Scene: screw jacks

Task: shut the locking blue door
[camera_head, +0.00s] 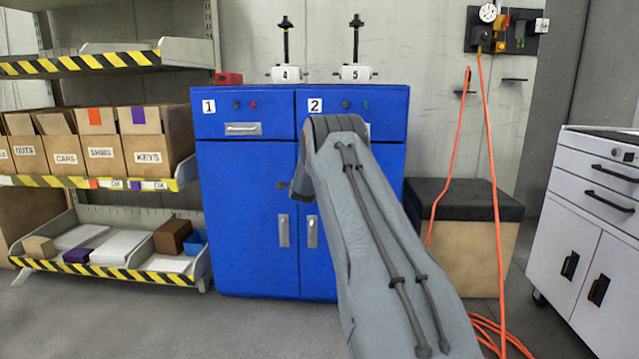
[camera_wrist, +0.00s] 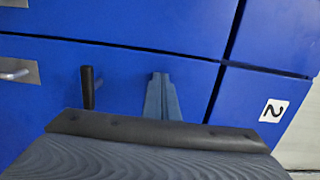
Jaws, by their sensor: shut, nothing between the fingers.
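The blue cabinet (camera_head: 246,215) has two lower doors, and both look closed or nearly so. The right-hand blue door (camera_head: 312,262), under drawer 2, is partly hidden by my arm. A dark lever handle (camera_head: 283,185) shows near the seam between the doors. My gripper (camera_wrist: 160,78) is shut and empty, in front of the blue surface and apart from the lever. Whether it touches the door cannot be told. The head view hides its fingertips behind my arm.
Silver pulls sit on the left door (camera_head: 283,231) and right door. Two screw jacks (camera_head: 285,73) (camera_head: 356,73) stand on the cabinet. A shelf of boxes (camera_head: 90,150) is left. A black-topped box (camera_head: 470,230), an orange hose (camera_head: 495,200) and a white cabinet (camera_head: 590,220) are right.

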